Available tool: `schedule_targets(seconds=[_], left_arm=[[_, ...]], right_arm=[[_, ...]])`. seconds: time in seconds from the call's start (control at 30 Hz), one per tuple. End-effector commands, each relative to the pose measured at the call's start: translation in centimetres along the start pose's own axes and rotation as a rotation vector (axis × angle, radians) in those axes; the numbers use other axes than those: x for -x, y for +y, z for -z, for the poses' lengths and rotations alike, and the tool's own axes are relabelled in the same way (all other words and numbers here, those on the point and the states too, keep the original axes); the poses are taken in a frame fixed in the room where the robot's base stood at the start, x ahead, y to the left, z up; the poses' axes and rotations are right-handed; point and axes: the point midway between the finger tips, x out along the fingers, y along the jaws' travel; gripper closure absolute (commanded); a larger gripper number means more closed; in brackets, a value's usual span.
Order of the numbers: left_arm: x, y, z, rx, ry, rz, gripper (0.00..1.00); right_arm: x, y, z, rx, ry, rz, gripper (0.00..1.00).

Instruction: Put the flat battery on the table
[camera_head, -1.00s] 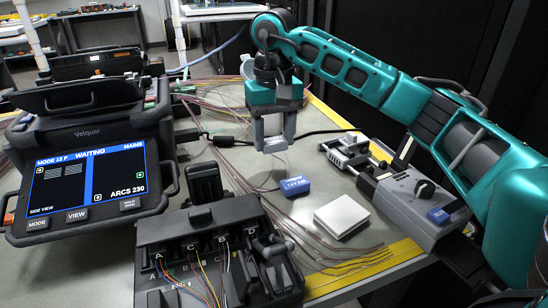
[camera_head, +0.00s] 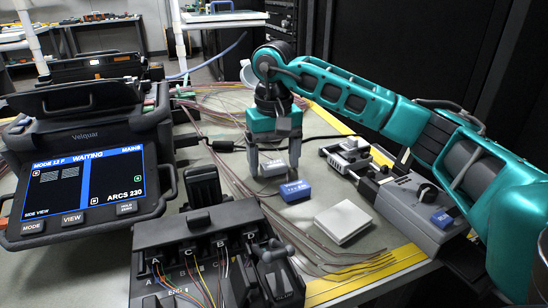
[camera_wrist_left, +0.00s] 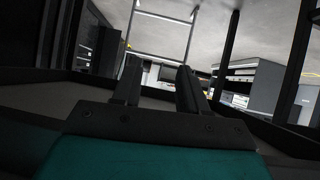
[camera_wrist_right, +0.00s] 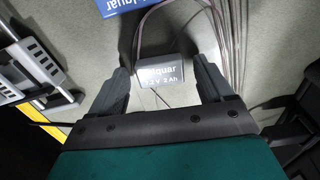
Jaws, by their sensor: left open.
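A small grey battery with white lettering (camera_head: 272,168) lies on the table under my right gripper (camera_head: 274,168). In the right wrist view the battery (camera_wrist_right: 161,72) sits between the two fingers, with gaps at both sides. The right gripper (camera_wrist_right: 162,75) is open around it. A blue battery (camera_head: 295,190) lies on the table just in front of it; its edge shows at the top of the right wrist view (camera_wrist_right: 125,5). My left gripper (camera_wrist_left: 158,78) is open and empty in the left wrist view, away from the table; it is out of the head view.
A splicer with a lit screen (camera_head: 90,180) stands at the left. A black fibre holder box (camera_head: 205,245) is in front. A white flat box (camera_head: 342,222) and a grey unit (camera_head: 405,205) lie to the right. Loose fibres (camera_head: 225,165) cross the table.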

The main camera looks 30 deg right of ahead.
Motion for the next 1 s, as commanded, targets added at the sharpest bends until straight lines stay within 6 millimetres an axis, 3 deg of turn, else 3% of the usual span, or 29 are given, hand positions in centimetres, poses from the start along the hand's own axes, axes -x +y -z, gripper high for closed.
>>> schedule_targets(seconds=[0.33, 0.8, 1.0], left_arm=[[0.1, -0.1, 0.1, -0.001, -0.005, 0.002, 0.57], [1.4, -0.8, 1.4, -0.005, 0.000, 0.026, 0.57], [1.7, -1.0, 1.3, -0.009, -0.001, 0.031, 0.57]], right_arm=[[1.1, 0.0, 0.1, 0.000, 0.003, 0.001, 0.20], [10.6, 0.0, 0.1, -0.001, 0.003, 0.001, 0.20], [12.2, 0.0, 0.1, -0.001, 0.001, 0.000, 0.20]])
